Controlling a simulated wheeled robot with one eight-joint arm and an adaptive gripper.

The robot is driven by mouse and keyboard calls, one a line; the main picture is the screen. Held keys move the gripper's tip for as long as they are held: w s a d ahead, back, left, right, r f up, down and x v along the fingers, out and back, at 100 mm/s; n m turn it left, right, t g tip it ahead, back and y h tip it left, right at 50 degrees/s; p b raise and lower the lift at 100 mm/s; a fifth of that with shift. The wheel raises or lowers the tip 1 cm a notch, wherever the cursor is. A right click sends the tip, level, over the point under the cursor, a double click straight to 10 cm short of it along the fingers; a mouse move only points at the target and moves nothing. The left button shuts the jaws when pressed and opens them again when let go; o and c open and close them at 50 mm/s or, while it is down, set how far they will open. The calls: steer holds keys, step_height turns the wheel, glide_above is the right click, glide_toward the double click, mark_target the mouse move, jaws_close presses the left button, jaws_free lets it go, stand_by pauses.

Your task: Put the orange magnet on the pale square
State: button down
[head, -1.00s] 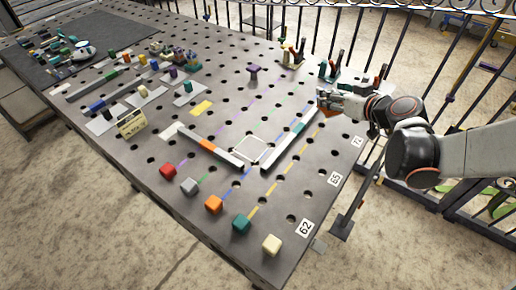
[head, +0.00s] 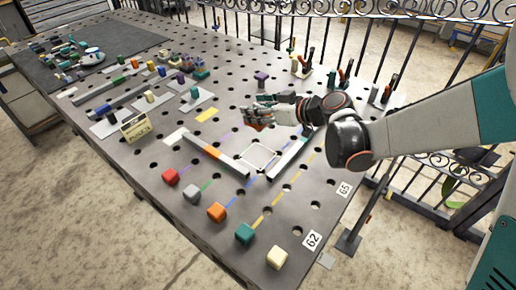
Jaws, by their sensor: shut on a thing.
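My gripper (head: 256,116) is over the table, beyond the white-outlined pale square (head: 257,157). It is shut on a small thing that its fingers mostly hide. Orange-red shows at the fingertips, but I cannot tell whether this is the orange magnet. The pale square is empty, between two grey bars. The left bar (head: 232,165) has an orange section (head: 211,151). An orange cube (head: 217,212) stands in the row at the near edge.
The right grey bar (head: 288,158) runs beside the square. Red (head: 170,176), grey (head: 191,193), teal (head: 244,233) and cream (head: 277,257) cubes line the near edge. A purple piece (head: 262,78) and tool holders stand at the back. A railing is behind the table.

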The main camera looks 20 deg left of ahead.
step_height(320, 180, down, 14)
steer(key=b, duration=0.5)
steer(key=shift+f, duration=0.15)
steer(key=c, duration=0.7)
jaws_free()
steer(key=shift+d+r, duration=0.25)
steer(key=p+v, duration=0.3)
steer(key=v, duration=0.8)
steer(key=shift+s+d, duration=0.2)
steer(key=shift+d, duration=0.05)
steer(key=shift+r, duration=0.1)
